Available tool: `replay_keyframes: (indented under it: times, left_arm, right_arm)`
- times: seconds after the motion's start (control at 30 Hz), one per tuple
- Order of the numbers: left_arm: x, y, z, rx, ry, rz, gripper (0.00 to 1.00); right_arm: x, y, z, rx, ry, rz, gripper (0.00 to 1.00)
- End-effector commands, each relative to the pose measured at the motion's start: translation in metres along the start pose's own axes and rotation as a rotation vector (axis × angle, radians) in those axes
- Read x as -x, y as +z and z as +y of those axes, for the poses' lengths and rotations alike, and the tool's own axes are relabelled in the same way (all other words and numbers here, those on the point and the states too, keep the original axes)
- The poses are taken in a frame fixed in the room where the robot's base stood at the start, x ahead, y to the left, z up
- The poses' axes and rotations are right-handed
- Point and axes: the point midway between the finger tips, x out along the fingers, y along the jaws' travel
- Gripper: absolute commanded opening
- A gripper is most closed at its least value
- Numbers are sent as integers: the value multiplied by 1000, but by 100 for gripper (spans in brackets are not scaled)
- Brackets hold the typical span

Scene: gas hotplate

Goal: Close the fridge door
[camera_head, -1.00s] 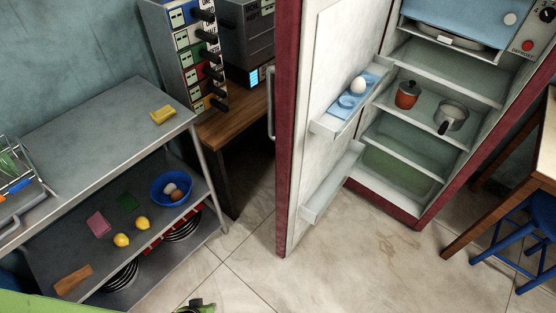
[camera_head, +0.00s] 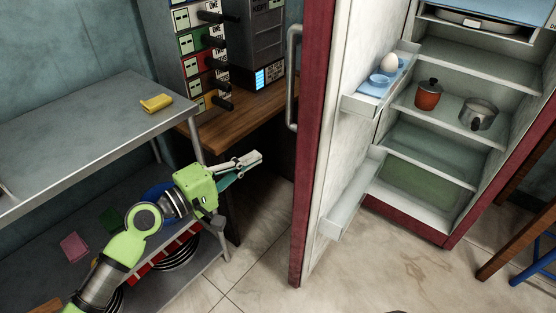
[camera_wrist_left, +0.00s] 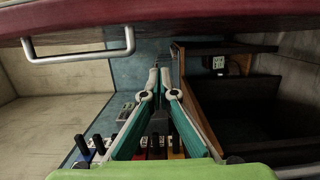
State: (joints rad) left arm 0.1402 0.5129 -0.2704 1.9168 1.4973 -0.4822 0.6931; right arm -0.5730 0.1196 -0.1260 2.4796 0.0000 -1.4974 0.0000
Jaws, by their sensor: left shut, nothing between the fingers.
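The fridge door (camera_head: 314,150) stands wide open, its dark red outer edge and metal handle (camera_head: 293,78) facing left. The fridge interior (camera_head: 430,155) is exposed to its right. My left gripper (camera_head: 256,161) is shut and empty, left of the door and below the handle, apart from both. My right gripper is in neither view.
A metal shelf table (camera_head: 80,140) with a yellow sponge (camera_head: 156,103) stands at the left. A wooden desk (camera_head: 240,120) with a device is behind my gripper. Fridge shelves hold a red pot (camera_head: 428,95) and a saucepan (camera_head: 478,114). Floor below the door is clear.

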Motion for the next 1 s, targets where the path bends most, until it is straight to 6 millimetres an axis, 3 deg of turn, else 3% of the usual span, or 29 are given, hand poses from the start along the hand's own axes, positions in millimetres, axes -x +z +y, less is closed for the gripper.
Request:
replay_keyframes:
  times: [0.27, 0.5, 0.63, 0.8, 1.0]
  left_arm:
    - [-50, 0, 3, 0, 3, -1, 0]
    - [-100, 0, 1, -1, 1, 0, 0]
    - [-101, 22, 2, 0, -1, 1, 0]
    - [-104, 36, 0, -2, -1, 1, 0]
    - [-105, 38, -1, -2, -2, 2, 0]
  right_arm:
    - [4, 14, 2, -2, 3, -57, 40]
    - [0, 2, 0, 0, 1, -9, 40]
    - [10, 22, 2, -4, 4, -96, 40]
    - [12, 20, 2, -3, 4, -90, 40]
    - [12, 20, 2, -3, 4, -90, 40]
